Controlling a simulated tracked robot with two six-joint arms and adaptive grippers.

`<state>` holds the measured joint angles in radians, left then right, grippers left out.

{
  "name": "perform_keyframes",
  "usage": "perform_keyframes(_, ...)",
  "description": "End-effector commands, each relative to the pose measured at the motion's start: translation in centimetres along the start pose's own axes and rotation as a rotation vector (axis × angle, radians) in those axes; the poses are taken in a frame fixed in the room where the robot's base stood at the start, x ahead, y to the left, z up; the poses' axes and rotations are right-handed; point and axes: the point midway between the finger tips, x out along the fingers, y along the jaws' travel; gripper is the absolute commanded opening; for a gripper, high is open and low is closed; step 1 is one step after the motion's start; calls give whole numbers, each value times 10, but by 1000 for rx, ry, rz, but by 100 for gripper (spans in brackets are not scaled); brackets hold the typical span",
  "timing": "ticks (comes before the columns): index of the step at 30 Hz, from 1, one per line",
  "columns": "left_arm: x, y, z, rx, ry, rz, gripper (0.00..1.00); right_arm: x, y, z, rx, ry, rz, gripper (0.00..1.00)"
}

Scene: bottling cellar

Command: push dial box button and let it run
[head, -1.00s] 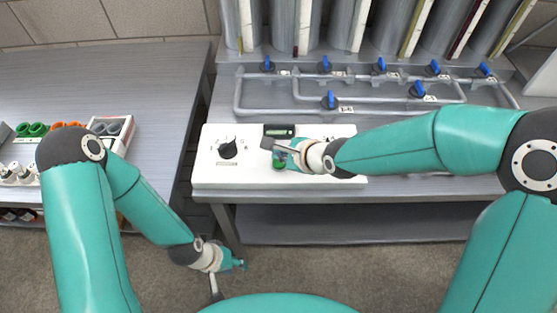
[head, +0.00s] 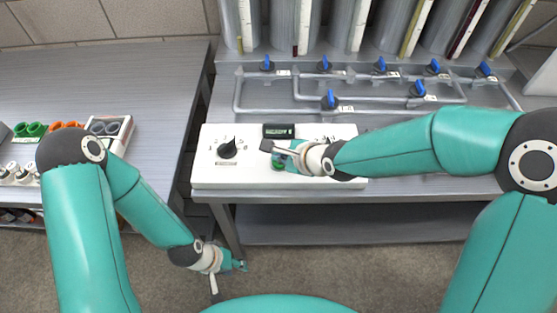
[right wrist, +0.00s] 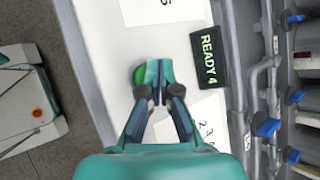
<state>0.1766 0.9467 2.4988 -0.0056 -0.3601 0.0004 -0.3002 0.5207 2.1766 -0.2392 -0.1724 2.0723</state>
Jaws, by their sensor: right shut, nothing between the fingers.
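The white dial box (head: 205,176) sits on the front of the grey bench. Its black dial (head: 227,149) is at the left, and its pointer is tilted up and right. Its dark display (head: 278,131) reads "READY 4" in the right wrist view (right wrist: 209,57). The green button (head: 277,163) lies below the display; it shows beside my fingertips in the right wrist view (right wrist: 139,75), partly hidden. My right gripper (right wrist: 154,72) is shut and empty, its tips at the button; I cannot tell whether they touch it. My left gripper (head: 241,266) hangs low over the floor, its jaws unclear.
Pipes with several blue-handled valves (head: 329,101) run behind the box, with tall cylinders (head: 335,25) further back. A second bench (head: 120,75) on the left holds a small tray (head: 124,130) and green and orange parts. A gap separates the benches.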

Motion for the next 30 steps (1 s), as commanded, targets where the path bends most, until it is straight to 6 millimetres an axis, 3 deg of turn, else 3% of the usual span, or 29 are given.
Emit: perform_keyframes(30, 2, -1, 0, 0, 0, 0, 40, 3, 3, -3, 0, 1, 2, 0)
